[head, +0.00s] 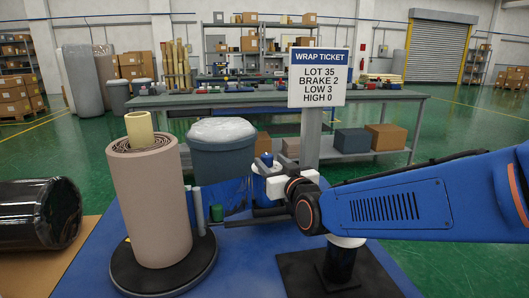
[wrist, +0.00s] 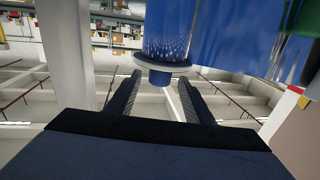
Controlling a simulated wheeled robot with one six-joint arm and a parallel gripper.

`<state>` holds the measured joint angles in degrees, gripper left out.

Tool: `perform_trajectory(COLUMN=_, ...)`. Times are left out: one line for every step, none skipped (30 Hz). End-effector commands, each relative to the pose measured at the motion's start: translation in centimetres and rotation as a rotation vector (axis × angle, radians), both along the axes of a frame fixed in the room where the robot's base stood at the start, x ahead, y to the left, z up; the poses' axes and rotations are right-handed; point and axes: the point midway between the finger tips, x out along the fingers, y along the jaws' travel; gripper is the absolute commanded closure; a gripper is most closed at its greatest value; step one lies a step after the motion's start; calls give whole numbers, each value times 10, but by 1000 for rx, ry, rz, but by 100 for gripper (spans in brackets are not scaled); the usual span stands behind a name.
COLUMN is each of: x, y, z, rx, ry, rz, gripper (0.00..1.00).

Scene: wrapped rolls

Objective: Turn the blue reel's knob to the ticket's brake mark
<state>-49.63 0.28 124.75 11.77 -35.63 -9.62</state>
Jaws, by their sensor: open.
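The wrap ticket (head: 318,78) reads LOT 35, BRAKE 2, LOW 3, HIGH 0. The blue reel (wrist: 168,32) shows close up in the wrist view, which is upside down. A pale disc (wrist: 150,64) caps the reel, with its blue knob (wrist: 160,79) on it. My gripper (wrist: 160,82) is open, its dark fingers on either side of the knob. I cannot tell whether they touch it. In the head view my gripper (head: 262,167) is at the top of the reel, partly hiding it. No brake marks can be read on the knob or disc.
A tan wrapped roll (head: 150,205) stands on a black turntable (head: 165,276) left of the reel. Blue film (head: 230,194) hangs beside the reel. A grey bin (head: 222,160) and a workbench (head: 400,97) stand behind. A black wrapped roll (head: 35,215) lies at left.

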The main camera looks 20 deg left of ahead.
Motion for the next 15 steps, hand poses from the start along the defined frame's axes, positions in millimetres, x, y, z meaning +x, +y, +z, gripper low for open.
perform_trajectory(x=3, y=3, z=0, rx=0, ry=0, rz=0, gripper=53)
perform_trajectory(x=5, y=4, z=0, rx=0, ry=0, rz=0, gripper=53)
perform_trajectory(x=8, y=7, z=0, rx=-1, ry=1, rz=0, gripper=53)
perform_trajectory(x=11, y=10, z=-1, rx=-1, ry=1, rz=0, gripper=53)
perform_trajectory(x=14, y=13, z=-1, rx=-1, ry=1, rz=0, gripper=53)
perform_trajectory(x=18, y=16, z=-1, rx=-1, ry=1, rz=0, gripper=53)
perform_trajectory(x=21, y=19, z=-1, rx=-1, ry=1, rz=0, gripper=53)
perform_trajectory(x=24, y=22, z=-1, rx=-1, ry=1, rz=0, gripper=53)
perform_trajectory(x=28, y=26, z=-1, rx=-1, ry=1, rz=0, gripper=53)
perform_trajectory(x=31, y=29, z=-1, rx=-1, ry=1, rz=0, gripper=53)
perform_trajectory(x=34, y=31, z=-1, rx=-1, ry=1, rz=0, gripper=53)
perform_trajectory(x=38, y=35, z=-1, rx=-1, ry=1, rz=0, gripper=53)
perform_trajectory(x=40, y=37, z=-1, rx=-1, ry=1, rz=0, gripper=53)
perform_trajectory(x=43, y=39, z=-1, rx=-1, ry=1, rz=0, gripper=53)
perform_trajectory(x=45, y=42, z=-1, rx=-1, ry=1, rz=0, gripper=53)
